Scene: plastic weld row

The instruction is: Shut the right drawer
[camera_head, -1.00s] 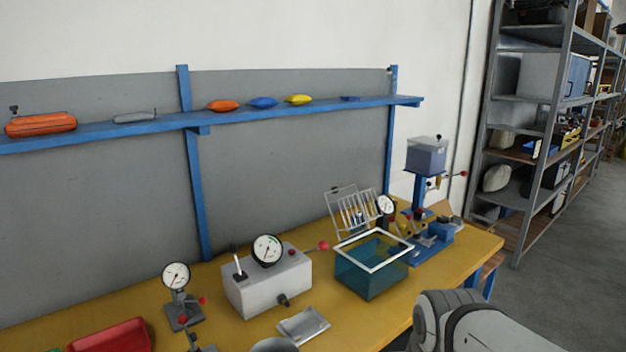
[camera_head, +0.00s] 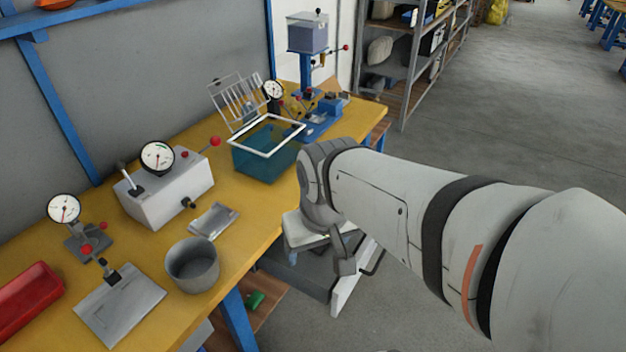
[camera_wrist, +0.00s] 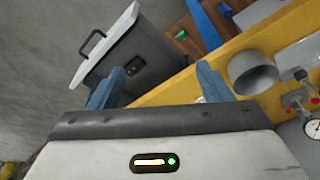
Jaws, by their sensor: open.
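The right drawer (camera_head: 298,273) sticks out from under the yellow bench in the head view, standing open. Its white front (camera_head: 352,280) carries a dark handle (camera_head: 374,258). My arm hides part of it. In the wrist view the drawer (camera_wrist: 152,48) is at the upper left, with its white front (camera_wrist: 106,44) and handle (camera_wrist: 92,42) on the left side. A small dark item shows inside. My gripper (camera_wrist: 158,85) is open, its two blue fingers apart with nothing visible between them. The left finger overlaps the drawer in the picture; I cannot tell whether they touch.
The yellow bench (camera_head: 235,210) holds a grey pot (camera_head: 192,265), a white gauge box (camera_head: 165,188) and a teal bin (camera_head: 264,155) near its front edge. A blue bench leg (camera_head: 238,320) stands left of the drawer. The floor to the right is clear.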

